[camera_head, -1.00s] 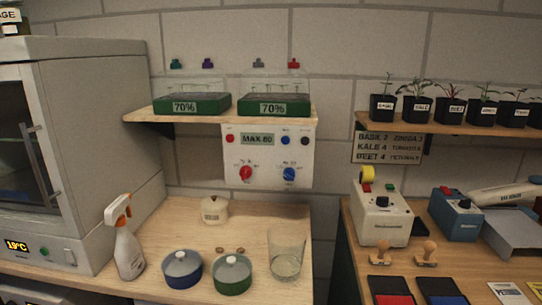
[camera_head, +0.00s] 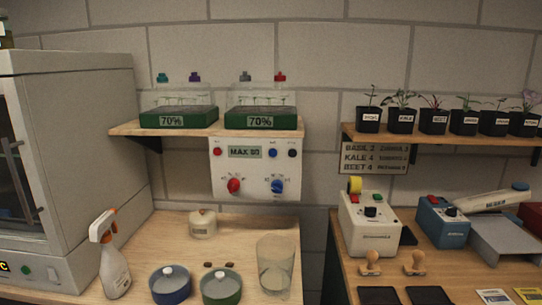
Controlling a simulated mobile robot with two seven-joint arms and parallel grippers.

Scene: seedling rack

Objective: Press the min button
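A white control panel (camera_head: 255,178) hangs on the wall under the left shelf. Its display (camera_head: 245,152) reads "MAX" and a number that looks like 80. A red button (camera_head: 217,152) is left of the display. A blue button (camera_head: 272,153) and a dark button (camera_head: 292,153) are to its right. A red knob (camera_head: 234,186) and a blue knob (camera_head: 278,186) sit below. The button labels are too small to read, so I cannot tell which is min. Neither of my grippers is in view.
The shelf (camera_head: 130,128) above holds two green trays with clear lids. On the left bench (camera_head: 150,232) stand a spray bottle (camera_head: 113,265), two lidded pots, a cream jar (camera_head: 203,225) and a glass beaker (camera_head: 275,265). A grey cabinet (camera_head: 100,150) is at left. Devices fill the right bench.

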